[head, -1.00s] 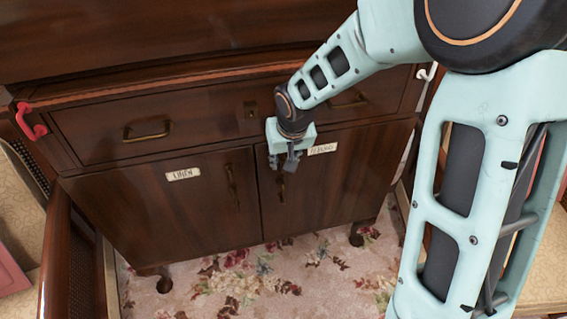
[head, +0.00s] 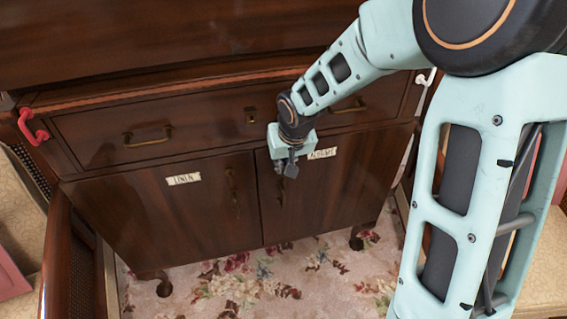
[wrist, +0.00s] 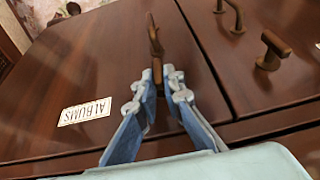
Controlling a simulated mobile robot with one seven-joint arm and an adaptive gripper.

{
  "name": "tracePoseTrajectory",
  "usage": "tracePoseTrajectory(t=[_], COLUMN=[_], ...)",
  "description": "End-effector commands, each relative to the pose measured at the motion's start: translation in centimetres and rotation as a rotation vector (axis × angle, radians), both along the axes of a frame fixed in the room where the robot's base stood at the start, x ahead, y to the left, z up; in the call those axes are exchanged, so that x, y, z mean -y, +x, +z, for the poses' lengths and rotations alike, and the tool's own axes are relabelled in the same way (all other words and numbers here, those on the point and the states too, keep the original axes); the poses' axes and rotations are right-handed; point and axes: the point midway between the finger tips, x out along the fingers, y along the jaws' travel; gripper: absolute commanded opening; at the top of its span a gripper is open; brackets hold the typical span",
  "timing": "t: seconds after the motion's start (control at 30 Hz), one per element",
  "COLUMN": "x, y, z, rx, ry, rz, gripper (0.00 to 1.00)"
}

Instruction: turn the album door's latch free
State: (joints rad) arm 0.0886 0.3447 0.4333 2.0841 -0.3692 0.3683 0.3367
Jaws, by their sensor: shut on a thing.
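The album door (head: 330,190) is the right-hand cabinet door, dark wood and closed, with a white ALBUMS label that also shows upside down in the wrist view (wrist: 85,111). My gripper (head: 290,168) is at the door's upper left, beside the label. In the wrist view my gripper (wrist: 158,85) has its fingers closed on the small brown latch (wrist: 157,70), which is mostly hidden between the tips. The door's bronze handle (wrist: 153,35) is just beyond the fingertips. The latch is hidden behind my gripper in the head view.
The linen door (head: 160,215) is at left, closed, with its own handle (wrist: 238,15) and T-shaped latch (wrist: 270,48). A drawer with brass pulls (head: 147,135) is above. A red hook-like handle (head: 32,125) is at far left. Flowered carpet (head: 240,285) lies below.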

Motion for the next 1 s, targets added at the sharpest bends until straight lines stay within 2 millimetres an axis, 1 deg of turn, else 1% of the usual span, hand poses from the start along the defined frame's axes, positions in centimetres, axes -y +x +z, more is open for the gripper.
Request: tracePoseTrajectory(t=[0.1, 0.43, 1.0], x=[0.14, 0.49, 0.98], y=[-0.07, -0.02, 0.3], z=[0.45, 0.75, 0.01], rx=[-0.011, -0.055, -0.139], ry=[0.028, 0.171, 0.485], rz=[-0.003, -0.007, -0.007], gripper=[0.0, 0.0, 0.0])
